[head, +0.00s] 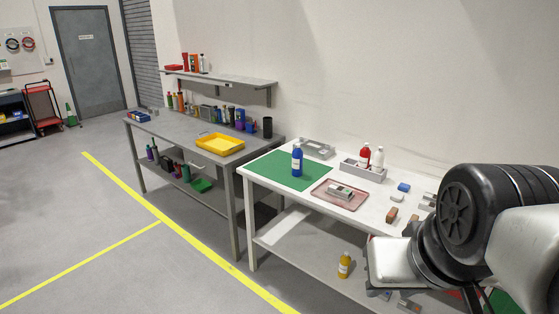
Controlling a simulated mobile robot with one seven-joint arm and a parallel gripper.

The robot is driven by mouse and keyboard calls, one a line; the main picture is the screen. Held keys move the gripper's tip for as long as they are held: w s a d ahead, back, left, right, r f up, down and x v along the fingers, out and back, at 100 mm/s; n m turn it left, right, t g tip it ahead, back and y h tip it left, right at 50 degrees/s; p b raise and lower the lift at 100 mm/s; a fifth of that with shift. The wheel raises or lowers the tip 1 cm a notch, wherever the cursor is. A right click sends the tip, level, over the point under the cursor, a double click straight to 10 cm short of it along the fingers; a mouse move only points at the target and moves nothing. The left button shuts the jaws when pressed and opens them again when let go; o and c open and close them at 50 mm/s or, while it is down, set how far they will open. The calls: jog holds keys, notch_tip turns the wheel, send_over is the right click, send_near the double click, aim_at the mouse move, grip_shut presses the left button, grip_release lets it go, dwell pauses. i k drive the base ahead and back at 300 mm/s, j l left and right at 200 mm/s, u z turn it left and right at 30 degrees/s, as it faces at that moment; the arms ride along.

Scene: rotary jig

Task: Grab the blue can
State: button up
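A blue bottle-like container (297,160) with a pale label stands upright on the green mat (262,167) of the white table. Several small blue upright items, one of them a blue cylinder (240,119), stand at the back of the grey workbench. They are too small for me to tell which is a can. My arm fills the right side of the head view, in front of the white table's right end. My gripper's fingers do not show clearly, and nothing is seen held.
A red tray (318,195) with a grey device lies right of the mat. A grey bin (349,172) holds red and white bottles. The grey workbench (166,129) carries a yellow tray (217,152). A yellow bottle (344,265) stands on the lower shelf. The floor at left is clear.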

aim_at(297, 155)
jog(key=u, duration=0.2)
jog(key=i+j+z, duration=0.2)
jog(key=i+j, duration=0.15)
jog(key=i, duration=0.2)
jog(key=i+j+z, duration=0.2)
jog(key=i+j, duration=0.2)
jog(key=i, duration=0.15)
jog(key=i+j+z, duration=0.2)
jog(key=i+j, duration=0.3)
jog(key=i+j+z, duration=0.2)
jog(key=i+j, duration=0.3)
jog(key=i+j+z, duration=0.2)
jog(key=i+j, duration=0.2)
jog(key=j, duration=0.35)
